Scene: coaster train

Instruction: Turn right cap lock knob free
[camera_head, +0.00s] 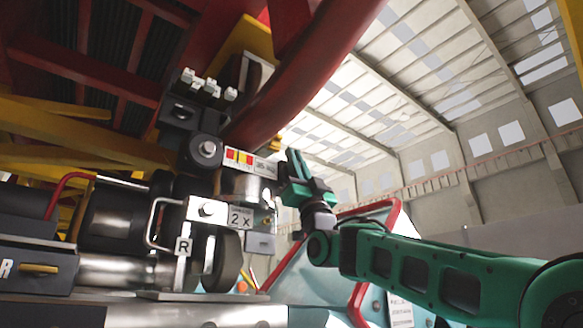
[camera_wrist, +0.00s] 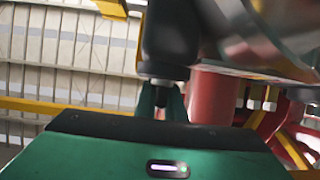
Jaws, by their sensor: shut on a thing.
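In the wrist view a dark rounded cylinder (camera_wrist: 168,35) with a grey collar stands directly ahead of my gripper (camera_wrist: 161,98). The two green fingers are close together on a narrow dark part below that collar. This looks like the lock knob, but its outline is blurred and partly hidden by the fingers. In the head view my gripper (camera_head: 284,178) is at the right end of the labelled cap assembly (camera_head: 237,187). The knob cannot be made out there behind the green fingers.
A bracket marked R (camera_head: 184,246) and a "2 X" plate (camera_head: 240,217) are left of my gripper. A thick red tube (camera_head: 300,80) curves overhead. A red-rimmed panel (camera_head: 400,220) stands behind my arm. Open hall space is at the right.

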